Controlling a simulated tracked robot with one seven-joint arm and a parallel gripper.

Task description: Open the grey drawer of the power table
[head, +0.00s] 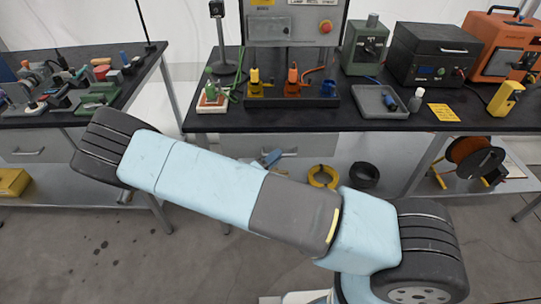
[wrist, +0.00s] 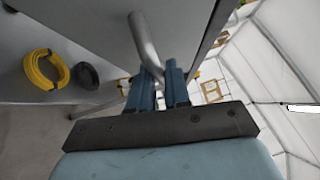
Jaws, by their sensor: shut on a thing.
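The power table (head: 390,119) has a black top and stands across the middle of the head view. Its grey drawer (head: 300,141) sits under the front edge of the top, its front partly hidden by my arm; it looks flush with the table. In the wrist view the drawer front (wrist: 180,20) is a plain grey panel with a round metal bar handle (wrist: 146,42). My gripper (wrist: 159,84), with blue fingers, is shut on the handle, one finger on each side. In the head view my gripper (head: 271,158) is small and partly behind my arm.
A yellow cable coil (head: 323,177) and a black coil (head: 364,175) lie on the lower shelf. An orange cable reel (head: 470,160) stands at its right. Another table (head: 60,119) with tools stands at the left. The floor in front is clear.

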